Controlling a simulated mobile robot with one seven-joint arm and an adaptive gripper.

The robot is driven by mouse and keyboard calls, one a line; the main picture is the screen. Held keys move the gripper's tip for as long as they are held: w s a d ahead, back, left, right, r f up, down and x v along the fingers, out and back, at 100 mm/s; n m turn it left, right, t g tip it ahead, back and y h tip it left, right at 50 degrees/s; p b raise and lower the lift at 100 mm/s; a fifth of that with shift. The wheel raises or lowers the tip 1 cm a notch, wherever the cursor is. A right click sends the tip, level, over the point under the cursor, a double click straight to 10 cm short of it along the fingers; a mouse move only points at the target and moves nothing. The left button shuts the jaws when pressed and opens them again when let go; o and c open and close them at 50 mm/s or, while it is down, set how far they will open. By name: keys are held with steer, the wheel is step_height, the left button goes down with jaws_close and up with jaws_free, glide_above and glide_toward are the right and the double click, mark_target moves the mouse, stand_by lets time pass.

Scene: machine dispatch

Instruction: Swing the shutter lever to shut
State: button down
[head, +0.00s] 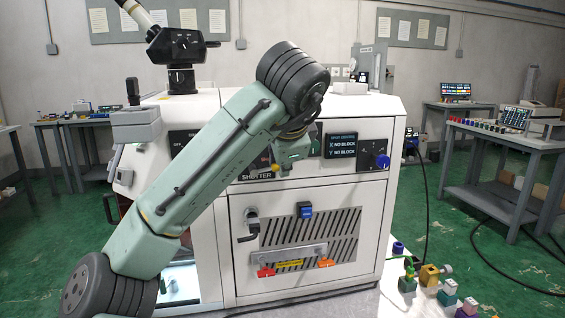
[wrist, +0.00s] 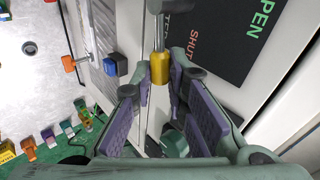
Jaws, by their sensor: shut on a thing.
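The shutter lever shows in the wrist view as a silver shaft with a yellow grip (wrist: 160,70). Its yellow end also shows small in the head view (head: 275,168). My gripper (wrist: 166,74) has its purple-padded fingers on either side of the yellow grip and is shut on it. In the head view, my gripper (head: 293,150) is at the machine front by the SHUTTER label. The black label panel (wrist: 220,40) has red SHUT nearer the lever and green OPEN farther right. The lever lies along the panel's edge, near the SHUT side. My arm hides part of the panel in the head view.
A display (head: 341,145) and a blue knob (head: 382,161) are to the right. Several coloured parts (head: 430,276) stand at the lower right.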

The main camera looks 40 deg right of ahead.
steer(key=c, duration=1.6)
jaws_free()
steer(key=v, duration=1.2)
